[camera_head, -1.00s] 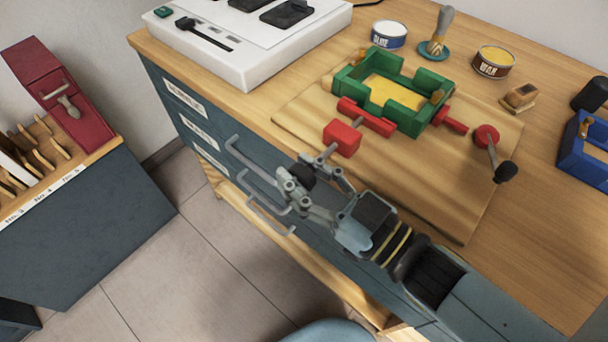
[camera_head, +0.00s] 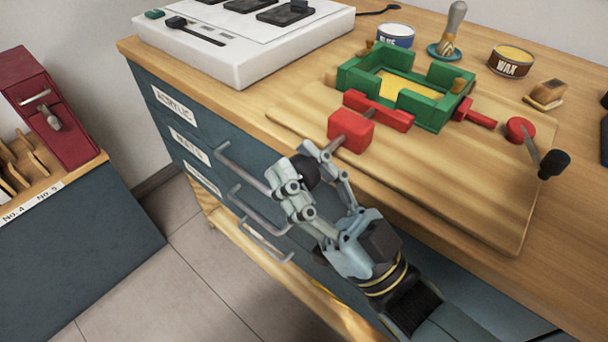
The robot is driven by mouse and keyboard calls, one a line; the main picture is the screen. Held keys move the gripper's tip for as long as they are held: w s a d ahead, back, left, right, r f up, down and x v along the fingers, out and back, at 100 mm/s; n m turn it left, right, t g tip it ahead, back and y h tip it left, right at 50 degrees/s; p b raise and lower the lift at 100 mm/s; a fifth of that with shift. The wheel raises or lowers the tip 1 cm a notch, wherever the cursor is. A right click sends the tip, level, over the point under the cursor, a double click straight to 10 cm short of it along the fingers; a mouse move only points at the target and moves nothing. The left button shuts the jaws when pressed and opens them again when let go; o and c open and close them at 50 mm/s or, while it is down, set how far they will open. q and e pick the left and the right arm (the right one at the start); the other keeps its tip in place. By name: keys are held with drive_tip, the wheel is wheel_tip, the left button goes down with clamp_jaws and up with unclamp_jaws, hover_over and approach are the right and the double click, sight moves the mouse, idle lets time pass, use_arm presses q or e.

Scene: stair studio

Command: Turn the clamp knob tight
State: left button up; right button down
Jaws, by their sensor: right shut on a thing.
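The red clamp (camera_head: 351,130) stands at the front edge of a wooden board, with a red jaw bar (camera_head: 378,111) against a green frame (camera_head: 440,90) that surrounds a yellow panel. A metal screw runs from the red block toward the front left, out past the table edge. The dark round clamp knob (camera_head: 304,174) is at its end. My right gripper (camera_head: 304,165) is shut on the knob, one finger on each side, and partly hides it. My left gripper is not in view.
Behind are a glue tin (camera_head: 396,36), a brush (camera_head: 455,25) and a wax tin (camera_head: 511,61). Drawer handles (camera_head: 243,166) stick out below my right gripper.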

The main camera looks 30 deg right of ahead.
drive_tip(key=shift+s+a+f, duration=0.15)
drive_tip(key=shift+f, duration=0.1)
drive_tip(key=c, duration=1.2)
unclamp_jaws()
drive_tip(key=shift+o, duration=0.4)
drive_tip(key=shift+a+r, duration=0.15)
drive_tip(key=shift+a, duration=0.05)
drive_tip(key=shift+d, duration=0.1)
drive_tip(key=v, duration=1.2)
drive_tip(key=shift+d, duration=0.1)
